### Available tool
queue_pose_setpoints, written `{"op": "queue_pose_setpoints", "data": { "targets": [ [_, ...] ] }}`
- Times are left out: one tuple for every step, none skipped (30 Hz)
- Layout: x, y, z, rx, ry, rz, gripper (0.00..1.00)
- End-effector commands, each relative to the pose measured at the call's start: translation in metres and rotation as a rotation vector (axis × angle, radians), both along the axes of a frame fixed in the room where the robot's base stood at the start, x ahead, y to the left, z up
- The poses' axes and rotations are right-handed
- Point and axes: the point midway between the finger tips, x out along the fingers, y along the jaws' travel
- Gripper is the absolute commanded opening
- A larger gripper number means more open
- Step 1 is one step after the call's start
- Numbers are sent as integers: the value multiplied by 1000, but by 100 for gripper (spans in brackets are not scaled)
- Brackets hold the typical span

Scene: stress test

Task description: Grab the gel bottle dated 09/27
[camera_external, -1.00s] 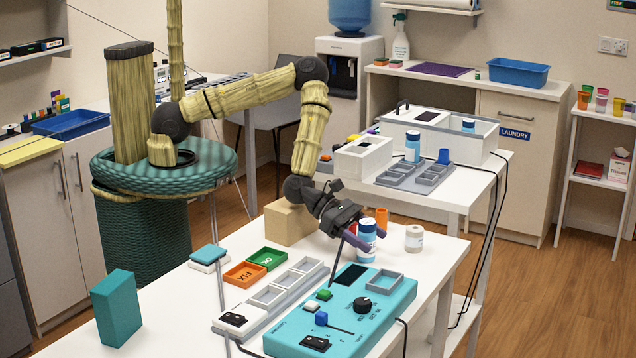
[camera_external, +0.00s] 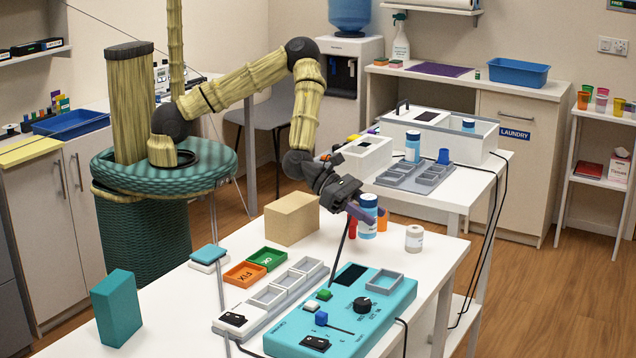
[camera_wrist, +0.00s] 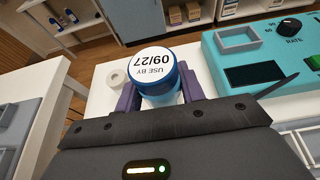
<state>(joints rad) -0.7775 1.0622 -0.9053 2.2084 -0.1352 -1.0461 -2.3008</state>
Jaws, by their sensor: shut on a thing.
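The gel bottle (camera_external: 367,217) is blue and white with a blue cap. In the wrist view its lid label (camera_wrist: 151,66) reads "USE BY 09/27". My gripper (camera_external: 368,213) is shut on this bottle, with a purple finger (camera_wrist: 128,101) on one side and another (camera_wrist: 189,86) on the other. The bottle is upright above the white table (camera_external: 200,312); whether its base still touches the table I cannot tell.
A white roll-like jar (camera_external: 414,238) and an orange cup (camera_external: 383,220) stand close by. A teal device (camera_external: 345,315) lies in front, and a cardboard-coloured block (camera_external: 291,218) stands to the left. Another bottle (camera_external: 412,147) stands on the table behind.

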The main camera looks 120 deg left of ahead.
Motion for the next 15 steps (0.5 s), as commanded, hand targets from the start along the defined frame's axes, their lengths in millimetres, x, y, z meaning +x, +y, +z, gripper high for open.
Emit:
{"op": "queue_pose_setpoints", "data": {
  "targets": [
    [0,1,12,3,-5,0,14],
    [0,0,16,3,-3,-1,14],
    [0,0,23,3,-4,0,14],
    [0,1,27,3,-3,0,14],
    [0,1,30,2,-2,0,14],
    [0,0,34,2,-2,-1,14],
    [0,0,36,1,-2,-2,14],
    [0,0,37,1,-1,-2,14],
    [0,0,38,1,0,-1,14],
    [0,0,38,1,0,-1,14],
    [0,0,38,1,0,-1,14],
    [0,0,38,1,1,-1,14],
    [0,0,38,1,1,-1,14],
    [0,0,38,1,1,-1,14],
    [0,0,38,1,0,-1,14]
  ]
}}
